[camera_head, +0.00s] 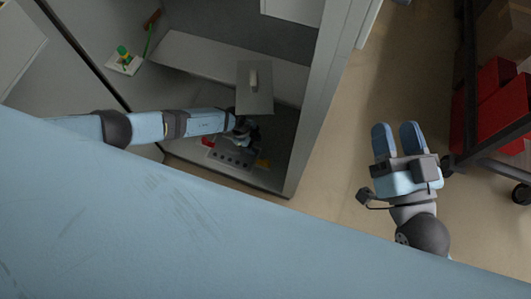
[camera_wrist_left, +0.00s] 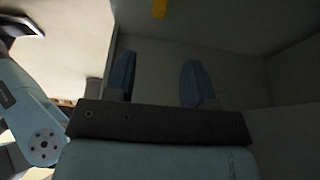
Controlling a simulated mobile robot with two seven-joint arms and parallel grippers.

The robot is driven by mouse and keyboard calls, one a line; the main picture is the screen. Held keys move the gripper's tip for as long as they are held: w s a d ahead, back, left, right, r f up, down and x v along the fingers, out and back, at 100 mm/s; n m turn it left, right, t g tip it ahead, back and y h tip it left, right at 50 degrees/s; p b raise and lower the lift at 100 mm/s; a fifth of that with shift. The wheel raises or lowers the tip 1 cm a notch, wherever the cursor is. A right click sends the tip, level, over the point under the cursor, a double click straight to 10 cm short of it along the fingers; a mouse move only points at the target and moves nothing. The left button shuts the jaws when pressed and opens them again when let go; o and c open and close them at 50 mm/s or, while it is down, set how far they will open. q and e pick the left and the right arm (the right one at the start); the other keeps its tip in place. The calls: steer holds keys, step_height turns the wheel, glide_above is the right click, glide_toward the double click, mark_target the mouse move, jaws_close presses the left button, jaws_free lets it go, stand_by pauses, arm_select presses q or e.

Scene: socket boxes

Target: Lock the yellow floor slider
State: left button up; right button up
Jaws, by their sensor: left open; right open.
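The yellow slider (camera_head: 263,163) is a small patch low in the grey cabinet, at the right end of a dark block with holes (camera_head: 232,157). A yellow strip (camera_wrist_left: 160,8) shows at the top edge of the left wrist view, probably the same slider. My left gripper (camera_head: 243,137) reaches into the cabinet just above and left of the slider. Its two blue fingers (camera_wrist_left: 158,80) stand apart with nothing between them. Whether they touch anything is too dark to tell. My right gripper (camera_head: 397,134) is open and empty over the floor outside the cabinet.
A red piece (camera_head: 208,142) sits at the block's left end. A grey plate with a handle (camera_head: 254,88) stands above my left gripper. A white plate with a green and yellow part (camera_head: 124,60) is on the left panel. The cabinet's right wall (camera_head: 320,95) separates it from open floor.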

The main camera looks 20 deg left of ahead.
mark_target(266, 161)
arm_select(q)
steer(key=b+x, duration=0.8)
steer(key=x, duration=0.3)
steer(key=shift+f, duration=0.35)
steer(key=shift+d+f+b, duration=0.35)
steer(key=shift+f+b, duration=0.05)
steer(key=shift+f, duration=0.25)
arm_select(e)
step_height(266, 161, down, 9)
steer(key=w+n+g, duration=0.1)
steer(key=n+g, duration=0.1)
steer(key=shift+w+g, duration=0.15)
steer(key=shift+g, duration=0.15)
